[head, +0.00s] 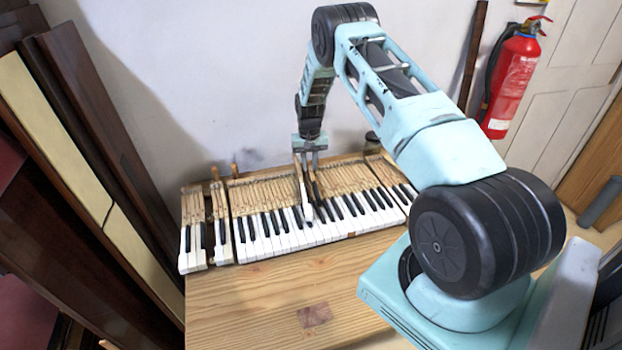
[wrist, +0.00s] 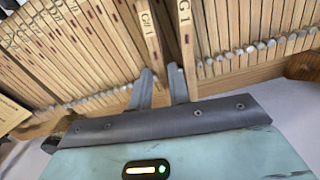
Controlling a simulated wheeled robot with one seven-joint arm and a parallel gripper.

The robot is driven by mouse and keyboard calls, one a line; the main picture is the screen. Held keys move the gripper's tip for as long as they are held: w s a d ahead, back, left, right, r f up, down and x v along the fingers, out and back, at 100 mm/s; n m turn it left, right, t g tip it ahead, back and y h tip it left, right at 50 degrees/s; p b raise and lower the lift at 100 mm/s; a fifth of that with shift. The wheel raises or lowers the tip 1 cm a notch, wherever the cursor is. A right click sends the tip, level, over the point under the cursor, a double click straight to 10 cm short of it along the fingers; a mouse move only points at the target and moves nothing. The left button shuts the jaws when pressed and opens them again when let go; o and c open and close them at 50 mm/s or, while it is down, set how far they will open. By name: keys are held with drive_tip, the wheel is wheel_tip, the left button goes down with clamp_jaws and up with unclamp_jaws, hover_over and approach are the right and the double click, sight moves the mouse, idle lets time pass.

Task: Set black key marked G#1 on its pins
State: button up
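The black key marked G#1 (wrist: 148,32) has a pale wooden stick with its label near the top of the wrist view. Its rear end lies between the two fingers of my gripper (wrist: 161,75), which look closed on it. In the head view my gripper (head: 309,160) is over the rear of the keyboard, pointing down. The key's dark front part (head: 308,212) appears above the row of white keys. The pins under it are hidden, and I cannot tell whether it touches them.
The wooden key marked G1 (wrist: 187,35) lies just right of my fingers. The keyboard (head: 262,238) has keys close on both sides. Bare wooden bench (head: 250,290) lies in front. A fire extinguisher (head: 511,80) hangs at the right, and dark panels (head: 85,110) lean at the left.

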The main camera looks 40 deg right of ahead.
drive_tip(key=shift+f, duration=0.35)
clamp_jaws()
drive_tip(key=shift+r, duration=0.15)
wheel_tip(320, 180, up, 8)
drive_tip(key=p, duration=0.3)
idle(1.2)
drive_tip(key=shift+r, duration=0.1)
